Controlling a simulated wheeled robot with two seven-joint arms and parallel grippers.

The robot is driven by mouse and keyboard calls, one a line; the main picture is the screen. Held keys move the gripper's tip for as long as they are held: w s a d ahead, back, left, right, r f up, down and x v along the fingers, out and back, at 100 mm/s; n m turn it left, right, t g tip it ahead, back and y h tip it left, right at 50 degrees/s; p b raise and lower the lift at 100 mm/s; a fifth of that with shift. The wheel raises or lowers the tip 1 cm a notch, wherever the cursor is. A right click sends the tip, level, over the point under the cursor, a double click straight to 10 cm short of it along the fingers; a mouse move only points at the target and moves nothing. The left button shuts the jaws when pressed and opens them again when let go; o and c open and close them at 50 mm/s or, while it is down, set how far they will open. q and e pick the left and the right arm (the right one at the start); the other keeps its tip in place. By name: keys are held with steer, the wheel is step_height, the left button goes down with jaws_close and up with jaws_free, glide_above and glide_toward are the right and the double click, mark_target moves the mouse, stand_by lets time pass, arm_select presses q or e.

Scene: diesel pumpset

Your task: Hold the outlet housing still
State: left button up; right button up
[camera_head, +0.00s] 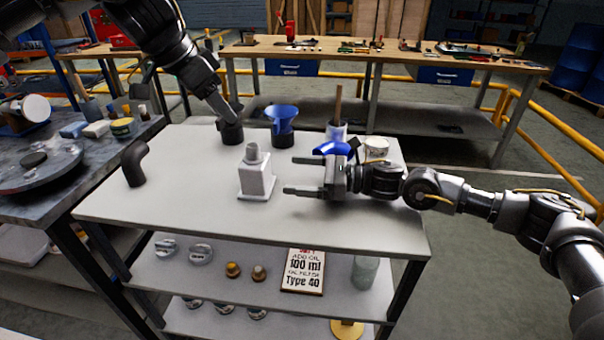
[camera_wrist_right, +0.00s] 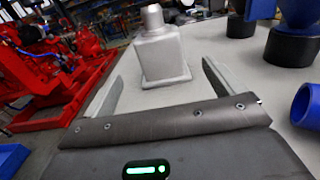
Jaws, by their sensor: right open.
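No part can be surely told as the outlet housing. A grey bottle-shaped part with a square body and narrow neck (camera_head: 256,179) stands upright on the white table; it also shows in the right wrist view (camera_wrist_right: 163,55). My right gripper (camera_head: 287,175) is open and empty, its fingers pointing left at this part. In the wrist view the part stands beyond and between the fingertips, apparently untouched. My left gripper (camera_head: 229,112) points down at a black cup (camera_head: 232,133) at the table's back. Its fingers are too small and dark to read.
A blue funnel (camera_head: 283,118) in a black holder stands behind the grey part. A black elbow (camera_head: 134,163) stands at the left edge. A blue part (camera_head: 338,148) and a white cup (camera_head: 376,148) are near my right wrist. The table's front is clear.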

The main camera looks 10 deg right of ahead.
mark_target(268, 171)
steer(key=x, duration=1)
steer(key=shift+w+a, duration=0.1)
steer(key=shift+a, duration=0.2)
steer(key=shift+c, duration=1.2)
steer(key=shift+c, duration=0.2)
steer(key=c, duration=1.2)
